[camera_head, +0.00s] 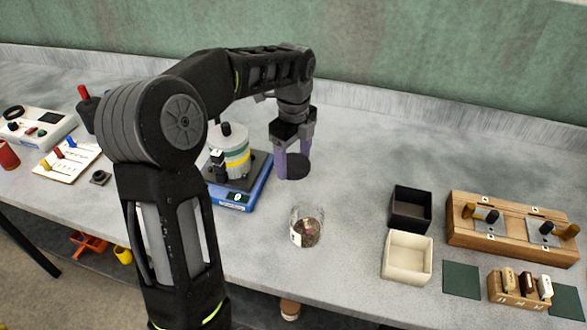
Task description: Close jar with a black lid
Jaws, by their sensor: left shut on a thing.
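A glass jar (307,227) stands upright and open on the grey table, with some brownish grain at its bottom and a pale label on its side. A round black lid (293,167) is between the purple fingertips of my left gripper (293,160), behind the jar and slightly to its left. The gripper points down and is shut on the lid, apart from the jar. I cannot tell whether the lid touches the table. My right gripper is not in view.
A blue scale (236,201) with a white device stands left of the gripper. Black (410,208) and cream (407,258) open boxes are right of the jar, then a wooden block (512,229) and a small rack (518,290). The table between jar and boxes is clear.

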